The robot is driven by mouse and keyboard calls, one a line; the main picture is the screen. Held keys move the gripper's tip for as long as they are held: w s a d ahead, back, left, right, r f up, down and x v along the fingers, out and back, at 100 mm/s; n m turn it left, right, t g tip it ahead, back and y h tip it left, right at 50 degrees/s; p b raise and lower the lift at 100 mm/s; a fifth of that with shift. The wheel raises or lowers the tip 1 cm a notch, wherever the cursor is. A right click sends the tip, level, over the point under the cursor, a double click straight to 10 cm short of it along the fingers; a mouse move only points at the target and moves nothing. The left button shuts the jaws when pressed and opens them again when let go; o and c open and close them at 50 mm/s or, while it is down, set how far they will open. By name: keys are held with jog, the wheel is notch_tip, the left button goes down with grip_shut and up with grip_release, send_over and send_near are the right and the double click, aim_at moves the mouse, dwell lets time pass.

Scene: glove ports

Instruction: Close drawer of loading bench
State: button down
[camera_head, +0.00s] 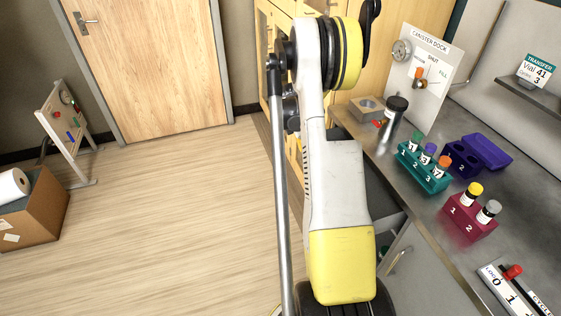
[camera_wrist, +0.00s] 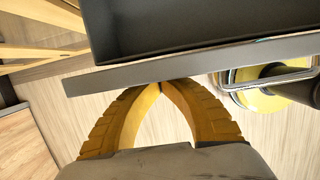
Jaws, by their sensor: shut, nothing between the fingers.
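The loading bench (camera_head: 438,222) stands along the right of the head view with a grey top. In the wrist view its drawer (camera_wrist: 205,62) is pulled out, with a dark, empty-looking interior at the top and a long grey front edge. A bar handle (camera_wrist: 268,75) sticks out from the drawer front, right of my fingers. My gripper (camera_wrist: 159,88) has its two yellow fingers together, tips at or very close to the drawer front; contact is unclear. In the head view my arm hides the gripper and most of the drawer.
On the bench top stand a teal rack (camera_head: 424,176), a purple rack (camera_head: 461,162) and a red rack (camera_head: 467,221) with capped vials. A black-capped canister (camera_head: 393,118) is farther back. A cardboard box (camera_head: 38,215) is at far left. The wooden floor between is clear.

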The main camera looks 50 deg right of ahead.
jog(key=s+d, duration=0.2)
jog(key=d, duration=0.1)
jog(key=s+d, duration=0.2)
jog(key=d, duration=0.2)
jog(key=s+d, duration=0.2)
jog(key=d, duration=0.2)
jog(key=shift+s, duration=0.2)
